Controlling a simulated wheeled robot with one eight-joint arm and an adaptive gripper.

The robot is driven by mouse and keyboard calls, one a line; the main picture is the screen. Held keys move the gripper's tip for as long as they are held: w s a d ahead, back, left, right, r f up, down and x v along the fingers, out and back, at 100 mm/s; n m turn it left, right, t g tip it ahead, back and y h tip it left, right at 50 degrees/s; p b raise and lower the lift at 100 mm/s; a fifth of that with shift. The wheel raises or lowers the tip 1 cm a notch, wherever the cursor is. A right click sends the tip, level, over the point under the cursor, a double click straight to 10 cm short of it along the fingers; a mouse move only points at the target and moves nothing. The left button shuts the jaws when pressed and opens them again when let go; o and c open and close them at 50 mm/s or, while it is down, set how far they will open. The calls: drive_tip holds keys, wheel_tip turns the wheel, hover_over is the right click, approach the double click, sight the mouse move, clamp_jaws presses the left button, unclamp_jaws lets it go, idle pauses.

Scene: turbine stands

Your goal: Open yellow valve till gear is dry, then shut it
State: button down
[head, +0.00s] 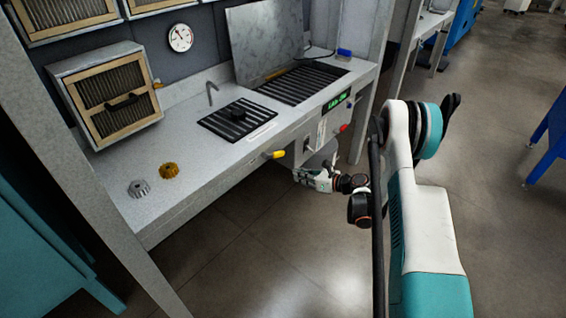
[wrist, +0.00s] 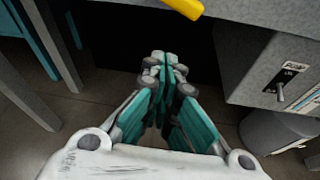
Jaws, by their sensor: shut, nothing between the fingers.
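The yellow valve handle (head: 274,154) sticks out from the front edge of the grey bench. It also shows at the top of the wrist view (wrist: 184,7). My gripper (wrist: 164,62) is shut and empty, its teal fingers together. In the head view my gripper (head: 302,176) is in front of the bench, below and to the right of the yellow handle, apart from it. A brass-coloured gear (head: 169,171) and a grey gear (head: 139,188) lie on the bench top at the left. Whether either gear is wet cannot be told.
A red knob (head: 343,128) and a green-lit display (head: 337,100) are on the bench front. A switch box (wrist: 280,75) hangs below the bench. A black grate (head: 236,119), a small tap (head: 211,92) and a round gauge (head: 180,38) are at the bench. Open floor lies in front.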

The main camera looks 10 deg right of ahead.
sight(278, 154)
drive_tip(key=w+a+f+m+b, duration=0.3)
drive_tip(key=w+a, duration=0.3)
drive_tip(key=r, duration=0.1)
drive_tip(key=w+r+b, duration=0.1)
drive_tip(key=d+r, duration=0.1)
drive_tip(key=shift+w+r, duration=0.2)
drive_tip(key=shift+r, duration=0.05)
idle(0.4)
